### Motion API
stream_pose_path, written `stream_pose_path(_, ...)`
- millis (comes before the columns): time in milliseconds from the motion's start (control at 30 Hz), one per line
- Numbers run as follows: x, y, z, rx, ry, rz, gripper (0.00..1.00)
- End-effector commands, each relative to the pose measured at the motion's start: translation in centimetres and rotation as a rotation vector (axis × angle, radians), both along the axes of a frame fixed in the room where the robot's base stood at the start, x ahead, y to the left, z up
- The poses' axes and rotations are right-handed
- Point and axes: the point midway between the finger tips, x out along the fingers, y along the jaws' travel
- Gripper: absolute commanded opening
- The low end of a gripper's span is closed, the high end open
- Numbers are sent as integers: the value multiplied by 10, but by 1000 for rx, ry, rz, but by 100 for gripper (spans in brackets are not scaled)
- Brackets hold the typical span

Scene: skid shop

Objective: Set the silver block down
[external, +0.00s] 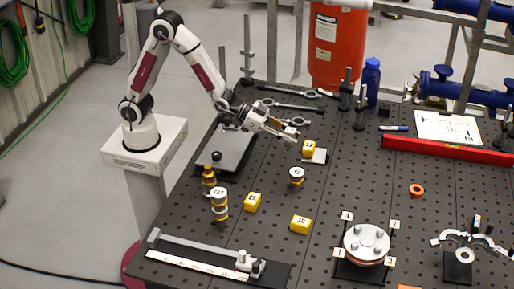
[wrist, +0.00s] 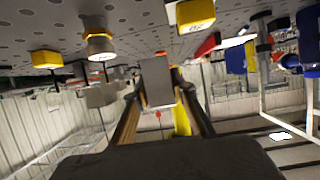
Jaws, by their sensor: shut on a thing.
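The silver block (wrist: 157,82) is a plain grey block between my gripper's fingers in the wrist view. My gripper (external: 292,132) is shut on it and holds it above the perforated black table in the external view. There the block is small and partly hidden by the fingers. A yellow numbered block (external: 309,148) stands just right of and below my gripper in the picture, at a pale flat plate (external: 320,157). The yellow block also shows at the top of the wrist view (wrist: 195,14).
Two more yellow blocks (external: 252,202) (external: 300,224) and brass-and-white cylinders (external: 296,177) (external: 219,205) stand nearby. A flanged disc assembly (external: 366,243) is at the front, a red level (external: 447,150) at the right. Wrenches (external: 290,90) lie behind.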

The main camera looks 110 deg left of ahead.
Motion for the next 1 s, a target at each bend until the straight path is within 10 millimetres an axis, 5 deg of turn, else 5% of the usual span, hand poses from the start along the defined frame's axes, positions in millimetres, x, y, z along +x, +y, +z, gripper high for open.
stream_pose_path(1000,46,-42,39,2,-3,-327,0)
